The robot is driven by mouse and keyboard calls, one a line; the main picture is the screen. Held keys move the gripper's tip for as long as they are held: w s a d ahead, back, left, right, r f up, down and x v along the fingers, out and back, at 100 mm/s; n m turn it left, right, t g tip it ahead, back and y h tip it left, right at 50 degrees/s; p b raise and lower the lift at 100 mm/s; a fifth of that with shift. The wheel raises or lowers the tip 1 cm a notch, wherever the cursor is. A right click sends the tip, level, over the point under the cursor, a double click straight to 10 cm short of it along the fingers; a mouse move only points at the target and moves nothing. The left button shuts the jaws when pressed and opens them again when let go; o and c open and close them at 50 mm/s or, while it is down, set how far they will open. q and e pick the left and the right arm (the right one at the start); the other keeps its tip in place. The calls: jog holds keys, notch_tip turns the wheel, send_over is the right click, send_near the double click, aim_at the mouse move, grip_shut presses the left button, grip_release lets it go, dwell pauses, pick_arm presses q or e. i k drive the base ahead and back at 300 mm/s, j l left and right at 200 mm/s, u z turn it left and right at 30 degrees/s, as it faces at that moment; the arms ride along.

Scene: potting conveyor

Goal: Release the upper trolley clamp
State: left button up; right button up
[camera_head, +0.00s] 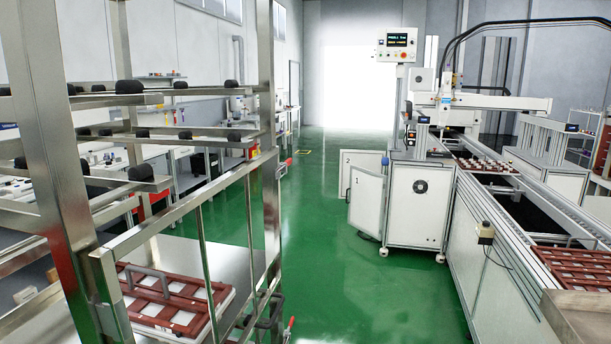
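The trolley (267,150) is a tall metal frame close by on the left, with shelf rails and black end caps. A small clamp with a red tip (287,163) sits on the outer side of its right post, at about mid height; it appears to be the upper trolley clamp. A second red-tipped clamp (290,324) shows lower down near the same post. Both are too small to tell whether they are locked or free. A brown-red tray (165,323) with a grey handle lies on the trolley's low shelf. Neither of my grippers is in view.
The green floor (325,250) is clear between the trolley and the conveyor (497,262) on the right. A white cabinet (416,205) stands at the conveyor, with an open door (366,203) jutting into the aisle. Another red-brown tray (575,268) lies on the conveyor.

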aim_at(289, 160)
jog(key=i+j+u, duration=0.1)
jog(key=i, duration=0.4)
jog(key=i+u, duration=0.15)
jog(key=u, duration=1.1)
jog(key=i+l+u, duration=0.15)
jog(key=l+u, duration=0.15)
jog(key=i+l+u, duration=0.1)
jog(key=l+u, duration=0.15)
jog(key=l, duration=0.2)
jog(key=l+u, duration=0.3)
jog(key=l, duration=0.15)
jog(key=l+u, duration=0.35)
jog(key=l, duration=3.1)
